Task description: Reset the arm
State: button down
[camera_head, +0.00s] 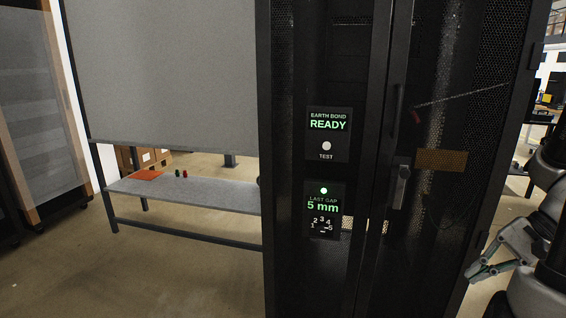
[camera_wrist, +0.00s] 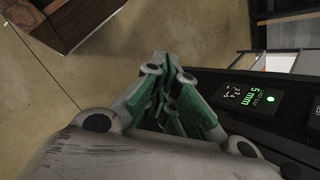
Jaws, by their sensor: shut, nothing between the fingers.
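The rack carries an "EARTH BOND READY" panel (camera_head: 328,134), a "LAST GAP 5 mm" panel (camera_head: 325,210) and a door handle (camera_head: 400,186). A grey bench (camera_head: 215,195) stands at left with an orange item (camera_head: 148,174) on it. Floor in front of the bench is clear.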

jog(key=s+a+r+n+t+h, duration=0.1)
jog(key=r+n+h, duration=0.3)
jog(key=r, duration=0.4)
jog(key=s+a+r+n+t+h, duration=0.2)
jog(key=a+r+n+h, duration=0.1)
jog(key=r+n, duration=0.3)
notch_tip(320, 180, up, 2)
jog(key=shift+s+a+r+n+h, duration=0.1)
jog(key=shift+s+a+n+h, duration=0.25)
jog(key=shift+a, duration=0.45)
jog(key=shift+w, duration=0.1)
dwell(0.6)
